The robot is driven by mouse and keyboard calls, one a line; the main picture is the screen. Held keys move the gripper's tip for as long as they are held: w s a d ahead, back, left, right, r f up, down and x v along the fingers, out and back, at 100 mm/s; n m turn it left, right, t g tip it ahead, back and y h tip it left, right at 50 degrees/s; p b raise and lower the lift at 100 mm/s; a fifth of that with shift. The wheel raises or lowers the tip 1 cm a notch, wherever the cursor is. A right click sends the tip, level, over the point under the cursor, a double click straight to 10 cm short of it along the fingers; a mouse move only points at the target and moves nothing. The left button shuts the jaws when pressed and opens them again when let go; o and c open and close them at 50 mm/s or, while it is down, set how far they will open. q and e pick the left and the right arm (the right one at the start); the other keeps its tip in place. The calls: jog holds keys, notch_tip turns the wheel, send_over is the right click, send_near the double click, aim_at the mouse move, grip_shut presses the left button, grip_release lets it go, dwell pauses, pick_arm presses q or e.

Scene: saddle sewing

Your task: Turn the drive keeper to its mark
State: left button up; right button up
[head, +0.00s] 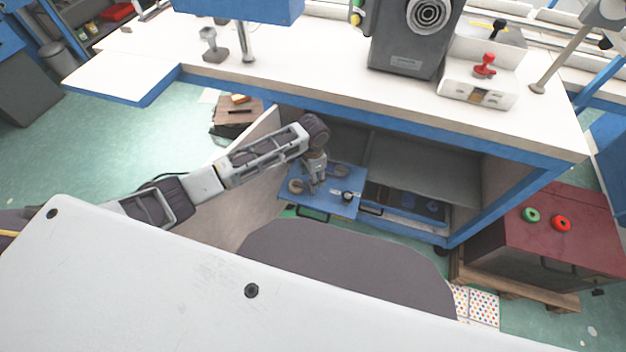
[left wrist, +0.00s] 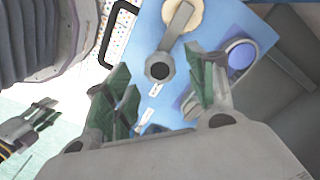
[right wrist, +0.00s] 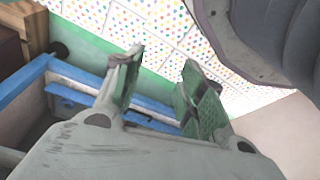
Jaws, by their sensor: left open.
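A blue panel (head: 325,204) sits low under the bench and also shows in the left wrist view (left wrist: 222,17). On it a grey lever with a dark round hub (left wrist: 160,70) reaches over a tan disc (left wrist: 190,10); this looks like the drive keeper. Two small white labels (left wrist: 155,90) lie beside the hub. My left gripper (head: 314,182) is over the panel, open; in the left wrist view its fingers (left wrist: 162,88) stand either side of the hub, apparently not touching it. My right gripper (right wrist: 162,85) is open and empty, away from the panel.
A blue-grey round part (left wrist: 241,56) sits on the panel near the right finger. A black handle (left wrist: 118,35) runs along the panel edge. The white bench top (head: 320,85) is above, a wooden side wall (head: 262,150) left, and a maroon box (head: 545,235) right.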

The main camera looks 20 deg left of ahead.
pick_arm(q)
jog(key=shift+f, duration=1)
pick_arm(e)
jog(key=shift+w+a+r, duration=0.1)
jog(key=shift+a+r, duration=0.1)
jog(key=shift+r, duration=0.6)
pick_arm(q)
grip_shut()
